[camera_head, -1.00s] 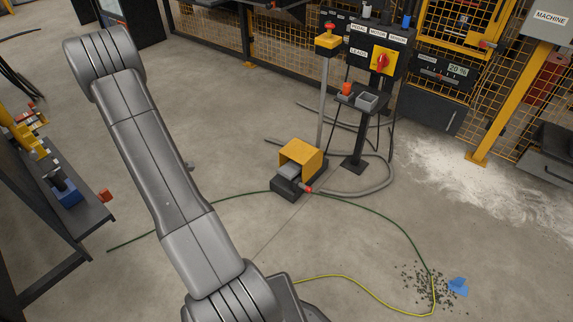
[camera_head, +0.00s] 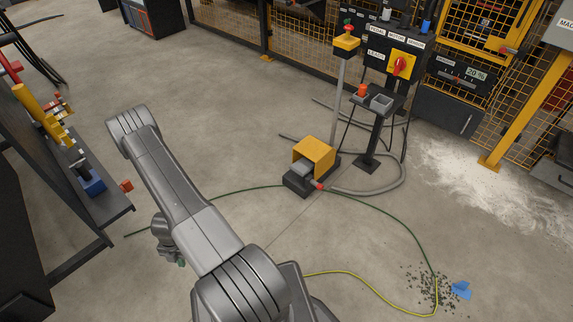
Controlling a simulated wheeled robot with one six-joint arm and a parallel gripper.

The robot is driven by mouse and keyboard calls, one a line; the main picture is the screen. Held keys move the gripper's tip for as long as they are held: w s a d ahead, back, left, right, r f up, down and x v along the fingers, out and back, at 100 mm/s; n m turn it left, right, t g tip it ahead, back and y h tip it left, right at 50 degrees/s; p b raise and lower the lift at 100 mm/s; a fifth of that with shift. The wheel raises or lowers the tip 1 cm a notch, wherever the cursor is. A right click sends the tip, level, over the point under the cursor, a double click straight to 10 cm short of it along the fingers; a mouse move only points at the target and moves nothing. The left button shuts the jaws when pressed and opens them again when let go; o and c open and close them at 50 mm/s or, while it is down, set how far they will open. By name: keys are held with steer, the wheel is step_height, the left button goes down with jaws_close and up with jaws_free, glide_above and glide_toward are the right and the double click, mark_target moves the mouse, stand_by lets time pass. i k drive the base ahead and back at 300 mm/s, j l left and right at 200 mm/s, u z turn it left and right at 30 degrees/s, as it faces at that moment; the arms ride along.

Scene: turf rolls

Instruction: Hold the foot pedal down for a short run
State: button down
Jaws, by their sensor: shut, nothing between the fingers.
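The foot pedal (camera_head: 300,170) stands on the floor near the middle of the view. It has a dark base, a grey treadle and a yellow hood (camera_head: 315,152) over it, with a red part at its front right corner. The treadle is partly under the hood, and I cannot tell whether it is pressed. My arm comes up from the bottom and bends at the upper left. My wrist shows left of the upper arm, apart from the pedal and to its lower left.
A post with a yellow button box (camera_head: 345,45) and a control stand (camera_head: 390,62) with a red switch rise behind the pedal. Grey, green and yellow hoses cross the floor. White powder (camera_head: 470,180) lies right, dark granules (camera_head: 425,285) lower right. A dark bench (camera_head: 115,210) is left.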

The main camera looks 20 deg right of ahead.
mark_target(303, 166)
steer(key=i+l+z, duration=0.15)
steer(key=z, duration=0.5)
steer(key=i+l+z, duration=0.2)
steer(key=i, duration=0.3)
steer(key=i+l+z, duration=0.2)
steer(key=i, duration=0.3)
steer(key=i+z, duration=0.15)
steer(key=i, duration=0.35)
